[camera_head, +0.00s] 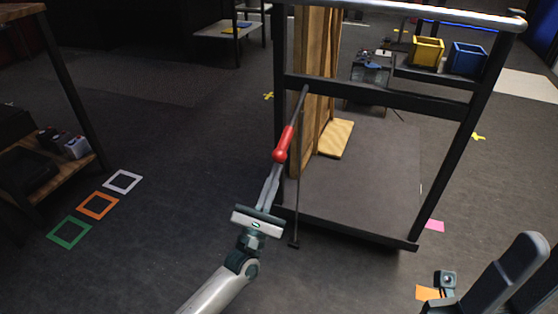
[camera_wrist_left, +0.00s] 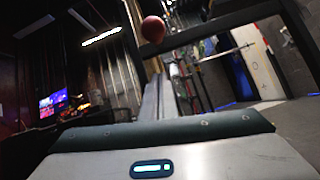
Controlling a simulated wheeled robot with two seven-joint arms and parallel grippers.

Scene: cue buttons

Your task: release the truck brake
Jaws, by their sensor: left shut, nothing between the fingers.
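The truck (camera_head: 350,190) is a cart with a dark frame and a grey deck in the head view. A brake lever with a red grip (camera_head: 284,143) slants down and toward me from its near-left post. In the left wrist view the round red end (camera_wrist_left: 153,29) of the grip shows just beyond the fingers. My left gripper (camera_head: 276,168) is shut and empty, with its fingertips close below the grip's lower end. Whether they touch it I cannot tell.
Tall wooden boards (camera_head: 314,90) stand on the truck's left side. A thin rod (camera_head: 296,205) hangs to a small foot near the floor. A shelf (camera_head: 60,170) stands at the left, beside green, orange and white floor squares. The floor between is clear.

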